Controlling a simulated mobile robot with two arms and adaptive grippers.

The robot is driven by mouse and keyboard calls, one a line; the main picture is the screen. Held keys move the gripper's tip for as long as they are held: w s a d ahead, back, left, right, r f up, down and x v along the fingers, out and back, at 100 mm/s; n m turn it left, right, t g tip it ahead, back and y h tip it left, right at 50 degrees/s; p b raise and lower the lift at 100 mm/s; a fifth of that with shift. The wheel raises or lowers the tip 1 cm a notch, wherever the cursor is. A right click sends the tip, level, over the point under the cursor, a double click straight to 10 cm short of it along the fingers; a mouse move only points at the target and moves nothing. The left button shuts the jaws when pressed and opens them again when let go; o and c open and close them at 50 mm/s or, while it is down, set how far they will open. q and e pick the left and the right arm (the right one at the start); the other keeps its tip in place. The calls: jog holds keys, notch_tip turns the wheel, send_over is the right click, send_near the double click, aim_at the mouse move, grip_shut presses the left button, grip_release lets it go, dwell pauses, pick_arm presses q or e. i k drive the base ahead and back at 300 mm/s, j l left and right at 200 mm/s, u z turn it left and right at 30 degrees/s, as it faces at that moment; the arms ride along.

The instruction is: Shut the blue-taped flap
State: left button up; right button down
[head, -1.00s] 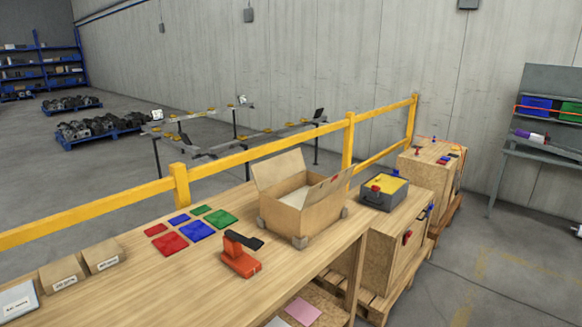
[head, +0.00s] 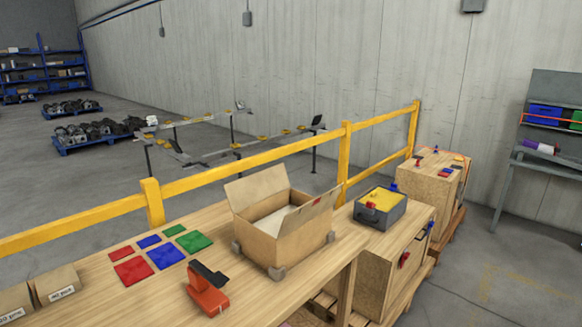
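An open cardboard box (head: 262,243) stands on the wooden workbench, held at its corners by small grey blocks. One plain flap (head: 256,190) stands up at its back left. Another flap (head: 308,217) stands raised at the right and carries a small red mark near its top. I see no blue tape on the parts of the box that show. Something white lies inside the box. Neither of my grippers is in view.
A red tape dispenser (head: 208,296) stands in front of the box. Red, blue (head: 165,256) and green squares lie to its left. A grey case with a yellow top (head: 380,199) is at the right. A yellow railing (head: 245,167) runs behind the bench.

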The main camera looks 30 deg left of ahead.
aim_at(241, 194)
jog(key=i+l+z, duration=0.1)
jog(key=i+z, duration=0.15)
jog(key=i, duration=0.75)
jog(key=i+j+z, duration=0.1)
jog(key=i+z, duration=0.15)
jog(key=i, duration=0.7)
